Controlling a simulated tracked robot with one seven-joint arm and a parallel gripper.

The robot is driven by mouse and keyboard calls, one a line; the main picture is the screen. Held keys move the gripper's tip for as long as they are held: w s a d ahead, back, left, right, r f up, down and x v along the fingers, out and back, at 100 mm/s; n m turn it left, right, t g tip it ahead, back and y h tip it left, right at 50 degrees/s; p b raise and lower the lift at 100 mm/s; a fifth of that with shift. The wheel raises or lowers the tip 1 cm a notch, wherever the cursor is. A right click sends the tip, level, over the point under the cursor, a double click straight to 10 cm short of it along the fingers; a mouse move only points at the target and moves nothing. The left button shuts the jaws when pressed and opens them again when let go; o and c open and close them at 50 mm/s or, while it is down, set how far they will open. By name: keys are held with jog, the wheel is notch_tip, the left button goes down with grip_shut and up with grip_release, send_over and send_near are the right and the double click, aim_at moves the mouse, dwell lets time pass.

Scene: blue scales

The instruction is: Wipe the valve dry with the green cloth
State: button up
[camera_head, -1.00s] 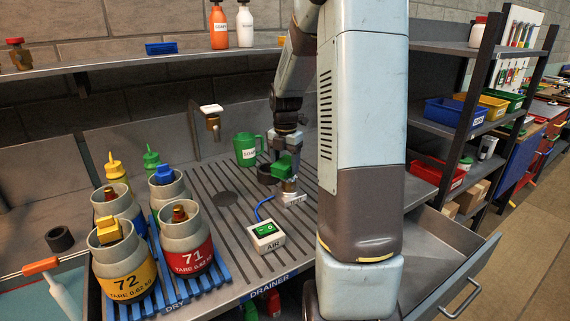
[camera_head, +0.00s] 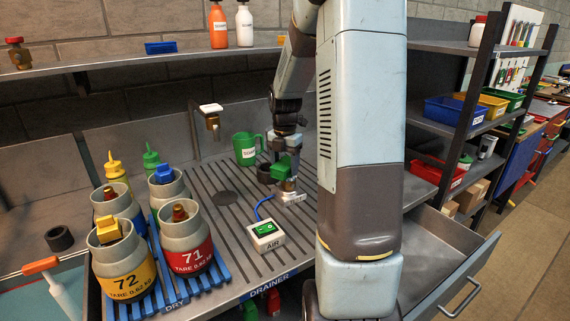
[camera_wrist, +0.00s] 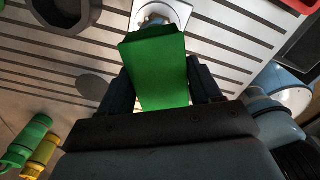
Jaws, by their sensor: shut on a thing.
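My gripper (camera_head: 284,168) is shut on the green cloth (camera_wrist: 155,75), which looks like a stiff green block between the two dark fingers in the wrist view. The cloth also shows in the head view (camera_head: 281,167), over the right part of the ribbed drainer. A pale metal fitting (camera_head: 290,187), apparently the valve on a small labelled base (camera_head: 294,197), is just below the cloth. It shows partly beyond the cloth's far edge in the wrist view (camera_wrist: 160,16). The cloth hides part of it, and I cannot tell whether they touch.
A white AIR box (camera_head: 265,237) with a green top and blue hose stands in front. A green mug (camera_head: 245,150) and a dark ring (camera_head: 265,174) are behind. Grey cylinders 71 (camera_head: 187,240) and 72 (camera_head: 124,265) stand on a blue rack at left. An open drawer (camera_head: 440,255) is at right.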

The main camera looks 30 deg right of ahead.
jog(key=shift+f, duration=0.25)
jog(key=shift+w+d, duration=0.1)
jog(key=shift+d, duration=0.1)
jog(key=shift+w+d+r, duration=0.1)
jog(key=shift+w+d, duration=0.25)
jog(key=shift+d, duration=0.25)
jog(key=shift+s+a, duration=0.45)
jog(key=shift+a, duration=0.35)
jog(key=shift+d, duration=0.1)
jog(key=shift+w+d+f, duration=0.2)
jog(key=shift+w+d, duration=0.15)
jog(key=shift+d, duration=0.35)
jog(key=shift+c, duration=0.5)
